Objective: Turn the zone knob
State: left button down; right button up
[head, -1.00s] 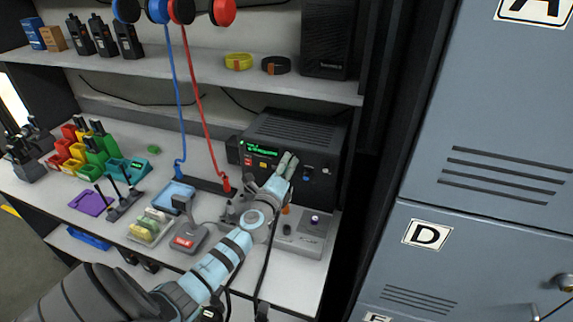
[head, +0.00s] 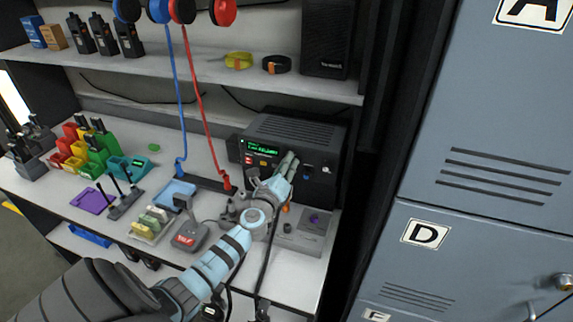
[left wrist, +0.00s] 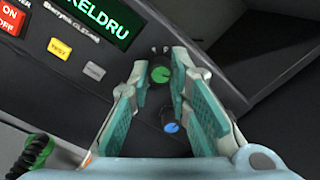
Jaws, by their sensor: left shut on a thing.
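The dark radio unit (head: 300,127) with a lit green display (head: 262,148) stands at the back right of the desk. My left gripper (head: 289,163) reaches up to its front panel. In the left wrist view, the teal finger pads of the gripper (left wrist: 160,75) are on either side of a green-capped knob (left wrist: 160,74) and are shut on it. A blue-capped knob (left wrist: 171,127) sits just beside it, between the fingers lower in the picture. The gripper hides the green-capped knob in the head view. I cannot read the knob labels. My right gripper is out of view.
A yellow button (left wrist: 59,48), a grey button (left wrist: 95,70) and a red on/off button (left wrist: 9,18) are on the panel. A desk microphone (head: 188,235) stands left of my arm, and a grey box (head: 305,232) right of it. Blue-grey lockers (head: 490,120) stand at right.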

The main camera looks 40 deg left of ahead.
pick_arm(q)
jog(key=shift+f, duration=0.1)
jog(key=c, duration=1.5)
grip_release()
jog(key=v, duration=1.2)
jog(key=shift+d, duration=0.1)
